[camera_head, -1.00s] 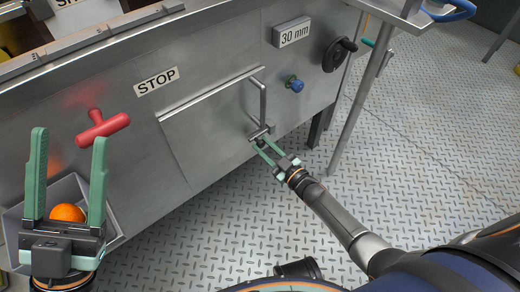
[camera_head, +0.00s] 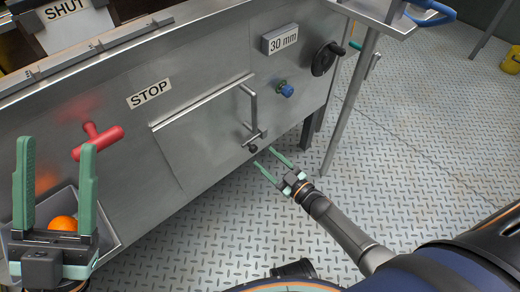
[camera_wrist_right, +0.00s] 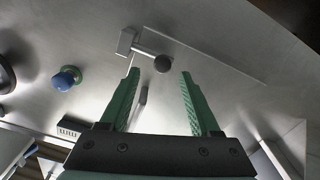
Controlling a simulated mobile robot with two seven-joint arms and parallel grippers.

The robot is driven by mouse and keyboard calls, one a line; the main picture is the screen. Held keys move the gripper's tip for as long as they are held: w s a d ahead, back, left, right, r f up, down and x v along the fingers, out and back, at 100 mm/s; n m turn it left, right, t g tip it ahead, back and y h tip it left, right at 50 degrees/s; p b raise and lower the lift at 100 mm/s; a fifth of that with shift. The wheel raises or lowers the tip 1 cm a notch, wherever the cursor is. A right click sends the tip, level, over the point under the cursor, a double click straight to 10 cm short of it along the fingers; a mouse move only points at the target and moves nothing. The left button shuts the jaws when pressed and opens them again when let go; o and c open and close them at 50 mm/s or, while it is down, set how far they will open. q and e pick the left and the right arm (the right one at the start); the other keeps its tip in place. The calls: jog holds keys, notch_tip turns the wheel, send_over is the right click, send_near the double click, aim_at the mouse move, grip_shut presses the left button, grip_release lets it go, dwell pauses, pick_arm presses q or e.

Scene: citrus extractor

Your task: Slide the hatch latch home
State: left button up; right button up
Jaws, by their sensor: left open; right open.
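The hatch (camera_head: 195,145) is a flat steel panel on the machine's front and appears closed. Its latch (camera_head: 258,134) is a small metal bar at the lower right edge with a black ball knob (camera_head: 253,149). In the right wrist view the latch bar (camera_wrist_right: 140,45) ends in the knob (camera_wrist_right: 167,64), just beyond my fingertips. My right gripper (camera_head: 267,157) is open and empty, a short way below and right of the knob, apart from it. It also shows in the wrist view (camera_wrist_right: 160,73). My left gripper (camera_head: 57,144) is open and empty at the far left.
A red T-handle (camera_head: 97,139) and a bin (camera_head: 108,232) with an orange (camera_head: 62,223) are by my left gripper. A blue knob (camera_head: 286,89) and black handwheel (camera_head: 325,59) are right of the hatch. A table leg (camera_head: 350,100) stands further right.

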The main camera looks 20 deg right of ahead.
jog(key=p+v, duration=0.1)
jog(key=v, duration=0.6)
jog(key=shift+s+d+p, duration=0.2)
jog(key=shift+s+p, duration=0.1)
jog(key=shift+r, duration=0.1)
